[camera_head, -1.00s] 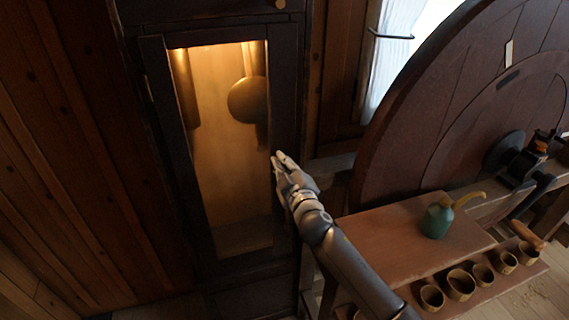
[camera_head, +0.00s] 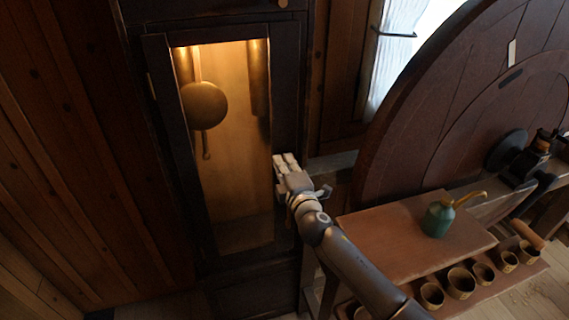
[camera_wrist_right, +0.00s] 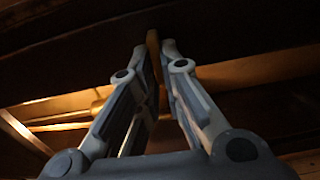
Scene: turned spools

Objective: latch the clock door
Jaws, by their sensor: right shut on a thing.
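The tall dark clock case holds a narrow clock door (camera_head: 286,100) with a glazed, lit window, and the door looks flush with the case. My right gripper (camera_head: 286,163) is at the door's right edge, about halfway down. In the right wrist view my right gripper (camera_wrist_right: 153,52) has its fingers closed on a small tan, brass-like latch piece (camera_wrist_right: 153,42) against the dark wood. The fingers hide most of this piece, and in the head view it is hidden. My left gripper is not in view.
A brass pendulum (camera_head: 203,105) hangs behind the glass. To the right, a large dark wooden wheel (camera_head: 420,120) stands near a bench (camera_head: 390,235) with a green oil can (camera_head: 437,218). Several small cups line a lower shelf. Plank wall lies left.

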